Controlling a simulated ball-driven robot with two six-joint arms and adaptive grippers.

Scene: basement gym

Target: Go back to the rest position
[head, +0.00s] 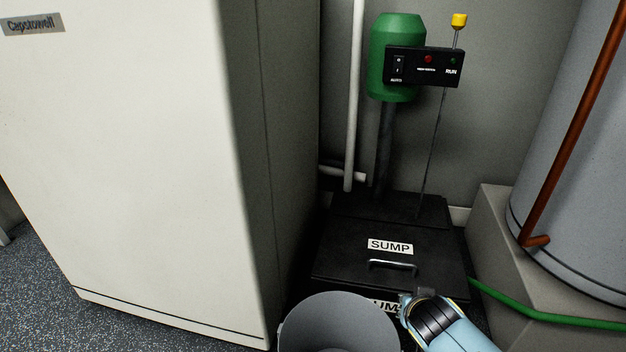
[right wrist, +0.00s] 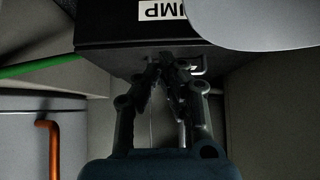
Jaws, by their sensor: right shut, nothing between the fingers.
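My right gripper (right wrist: 165,68) is shut and empty in the right wrist view, its dark fingertips close together. They overlap the edge of the black sump box (right wrist: 110,35); I cannot tell whether they touch it. A bright metal piece (right wrist: 197,67) shows just beside the fingertips. In the head view my light blue right arm comes in at the bottom right, over the front of the sump box (head: 340,262); the fingers are not clear there. My left gripper is in neither view.
A large white cabinet (head: 130,150) stands at the left. A green pump motor (head: 397,35) with a black control box (head: 425,75) rises behind the sump. A grey tank (head: 575,170), copper pipe (head: 580,110) and green hose (head: 550,317) are at the right. Speckled floor (head: 50,300) shows bottom left.

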